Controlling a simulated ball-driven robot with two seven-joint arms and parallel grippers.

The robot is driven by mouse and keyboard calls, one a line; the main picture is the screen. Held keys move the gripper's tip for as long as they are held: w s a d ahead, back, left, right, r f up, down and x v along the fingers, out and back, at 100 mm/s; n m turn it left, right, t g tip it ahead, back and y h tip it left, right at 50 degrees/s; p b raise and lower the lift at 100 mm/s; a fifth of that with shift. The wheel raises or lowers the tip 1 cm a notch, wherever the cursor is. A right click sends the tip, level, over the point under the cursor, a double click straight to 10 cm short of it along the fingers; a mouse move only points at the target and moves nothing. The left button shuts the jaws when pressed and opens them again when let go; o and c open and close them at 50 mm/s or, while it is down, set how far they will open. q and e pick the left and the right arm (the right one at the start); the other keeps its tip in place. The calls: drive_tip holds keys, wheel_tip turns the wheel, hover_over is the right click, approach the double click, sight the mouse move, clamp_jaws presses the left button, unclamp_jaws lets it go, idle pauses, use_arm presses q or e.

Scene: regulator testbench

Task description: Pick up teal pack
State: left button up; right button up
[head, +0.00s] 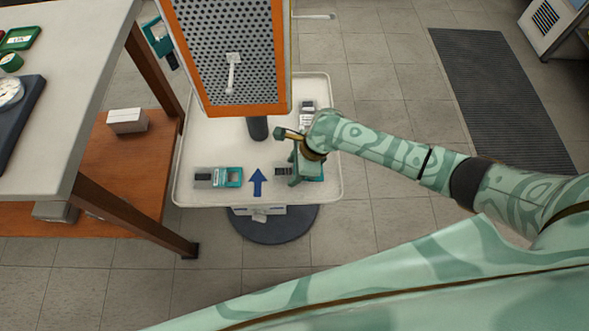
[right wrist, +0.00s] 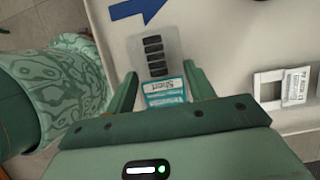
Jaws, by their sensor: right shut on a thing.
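The teal pack (right wrist: 154,58), with a grey slotted end and a teal label end, lies on the white tray. In the head view its grey end (head: 282,171) shows to the left of my right gripper (head: 301,165), which covers much of it. In the right wrist view my right gripper (right wrist: 160,75) has one finger on each side of the teal end and is shut on it. I cannot tell whether the pack is clear of the tray. A similar teal and grey pack (head: 218,177) lies at the tray's front left. My left gripper is out of view.
The white tray (head: 190,150) has a raised rim, a blue arrow (head: 257,182) and a dark post. An orange-framed perforated panel (head: 236,108) stands over its back. A small grey and white item (head: 307,108) lies at back right. A table (head: 85,95) stands left.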

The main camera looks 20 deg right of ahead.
drive_tip(key=s+d+r+p, duration=0.1)
drive_tip(key=r+p, duration=0.1)
drive_tip(key=s+d+r+p, duration=0.1)
drive_tip(key=r+p, duration=0.1)
drive_tip(key=r, duration=0.1)
drive_tip(key=s+r+p, duration=0.1)
drive_tip(key=r, duration=0.1)
drive_tip(key=shift+s+d+r+p, duration=0.15)
drive_tip(key=shift+d+r+p, duration=0.2)
drive_tip(key=shift+d+p, duration=0.05)
use_arm(q)
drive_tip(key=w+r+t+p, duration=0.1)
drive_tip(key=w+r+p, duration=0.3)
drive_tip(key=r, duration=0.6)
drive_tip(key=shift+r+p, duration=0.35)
drive_tip(key=shift+p, duration=0.05)
use_arm(e)
drive_tip(key=s+d+r, duration=0.3)
drive_tip(key=s+d, duration=0.3)
drive_tip(key=s, duration=0.1)
drive_tip(key=shift+s+r, duration=0.15)
drive_tip(key=shift+s, duration=0.1)
